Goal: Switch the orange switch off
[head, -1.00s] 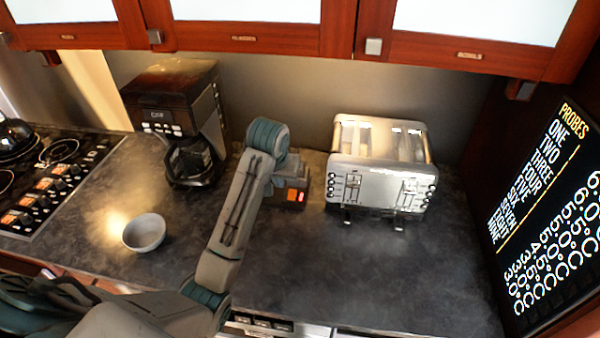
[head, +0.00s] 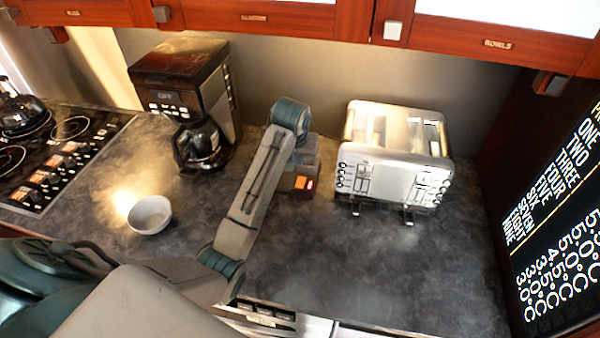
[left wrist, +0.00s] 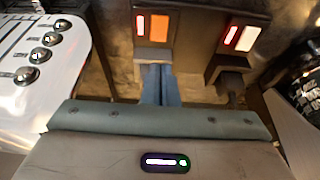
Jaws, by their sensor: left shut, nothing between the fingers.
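The orange switch (left wrist: 152,55) is at the top middle of the left wrist view, with an orange panel and a small red-and-white light above its dark toggle. In the head view its orange panel (head: 303,182) shows on the small box behind my left arm. My left gripper (left wrist: 160,75) is shut and empty. Its blue-grey fingers point at the toggle, with the tips just below or against it; I cannot tell whether they touch. In the head view the fingers are mostly hidden by the arm. My right gripper is not in view.
A second switch (left wrist: 229,62) with a white panel and red light stands right of the orange one in the left wrist view. A toaster (head: 395,160) stands right of the box, a coffee maker (head: 188,85) left. A bowl (head: 150,214) sits on the counter. The front right counter is clear.

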